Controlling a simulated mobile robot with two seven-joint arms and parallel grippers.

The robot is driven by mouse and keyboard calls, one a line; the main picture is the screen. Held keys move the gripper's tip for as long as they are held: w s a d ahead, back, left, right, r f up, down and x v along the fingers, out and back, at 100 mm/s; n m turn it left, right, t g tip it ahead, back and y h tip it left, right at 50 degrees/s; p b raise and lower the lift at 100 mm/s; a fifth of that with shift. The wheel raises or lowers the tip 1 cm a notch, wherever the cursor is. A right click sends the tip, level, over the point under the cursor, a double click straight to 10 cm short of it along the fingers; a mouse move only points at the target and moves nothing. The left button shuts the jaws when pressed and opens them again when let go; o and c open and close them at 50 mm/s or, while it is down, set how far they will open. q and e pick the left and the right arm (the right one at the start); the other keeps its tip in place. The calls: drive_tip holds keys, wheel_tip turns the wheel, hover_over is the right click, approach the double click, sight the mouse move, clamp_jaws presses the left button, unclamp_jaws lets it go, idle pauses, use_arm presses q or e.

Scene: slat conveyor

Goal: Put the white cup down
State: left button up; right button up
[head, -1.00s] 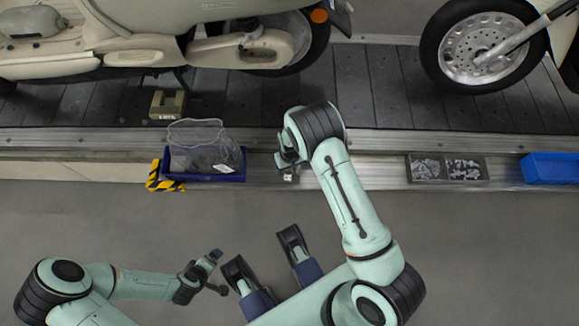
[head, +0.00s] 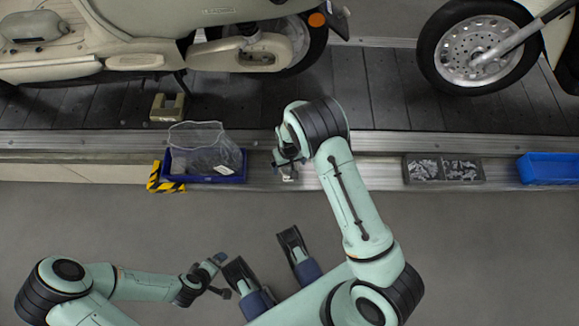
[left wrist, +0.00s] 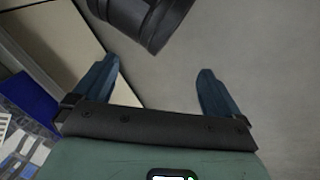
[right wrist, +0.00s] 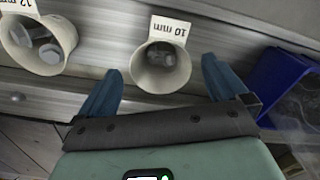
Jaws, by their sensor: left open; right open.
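A white cup (right wrist: 158,80) with a "10 mm" tag and grey metal parts inside stands on the metal ledge in the right wrist view. My right gripper (right wrist: 159,66) is open, with one finger on each side of this cup and a gap visible at both sides. A second white cup (right wrist: 62,38), tagged "12 mm" and also holding metal parts, stands to its left. In the head view my right gripper (head: 285,168) is over the ledge, and the arm hides most of the cups. My left gripper (left wrist: 158,72) is open and empty above the floor.
A blue bin (head: 235,178) with a mesh bag stands left of my right gripper, by a yellow-black striped marking (head: 158,180). A grey parts tray (head: 443,182) and a blue box (head: 550,168) lie to the right. Scooters stand on the slat conveyor (head: 350,90) behind.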

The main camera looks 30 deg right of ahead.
wheel_tip(320, 180, up, 8)
drive_tip(key=p, duration=0.2)
drive_tip(key=s+a+f+m+y, duration=0.1)
drive_tip(key=s+a+f, duration=0.2)
drive_tip(key=s+f, duration=0.75)
use_arm(q)
drive_tip(key=shift+g+h, duration=0.3)
drive_tip(key=shift+g, duration=0.3)
drive_tip(key=s+r, duration=0.1)
drive_tip(key=s+d, duration=0.1)
drive_tip(key=s+r, duration=0.1)
drive_tip(key=shift+s+d+r, duration=0.3)
drive_tip(key=shift+d+r, duration=0.05)
drive_tip(key=shift+d, duration=0.05)
use_arm(e)
drive_tip(key=s+a+m+t+y, duration=0.1)
drive_tip(key=s+a, duration=0.4)
drive_tip(key=s, duration=0.6)
drive_tip(key=shift+r+m+y, duration=0.3)
drive_tip(key=shift+r+y, duration=0.15)
drive_tip(key=shift+y, duration=0.05)
drive_tip(key=shift+a, duration=0.1)
